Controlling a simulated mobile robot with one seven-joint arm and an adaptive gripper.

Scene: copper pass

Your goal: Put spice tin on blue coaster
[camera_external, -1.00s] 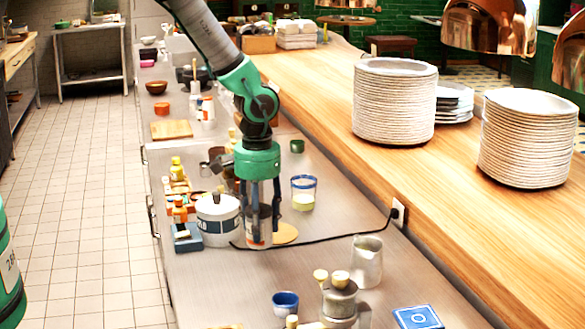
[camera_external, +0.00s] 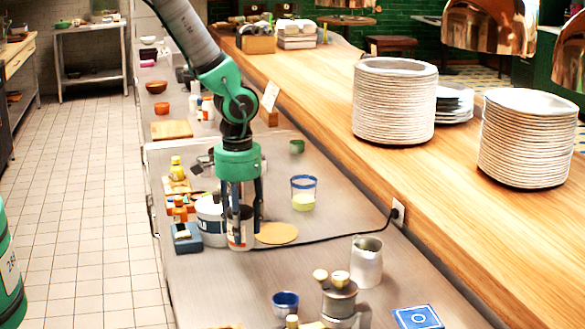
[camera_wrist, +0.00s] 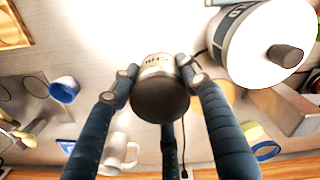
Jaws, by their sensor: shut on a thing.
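The spice tin, a small cylinder with a pale label (camera_external: 238,238) and a dark lid (camera_wrist: 160,100), is between the fingers of my gripper (camera_external: 241,222). In the wrist view my gripper (camera_wrist: 160,85) is shut around it, and the tin looks upright. I cannot tell whether its base touches the counter. The blue coaster (camera_external: 418,317), a square with a white ring mark, lies flat at the bottom right, well apart from the tin, with nothing on it.
A white canister (camera_external: 208,222) stands close left of the tin; its knobbed lid (camera_wrist: 262,45) shows in the wrist view. A round tan disc (camera_external: 277,233) and black cord lie to the right.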

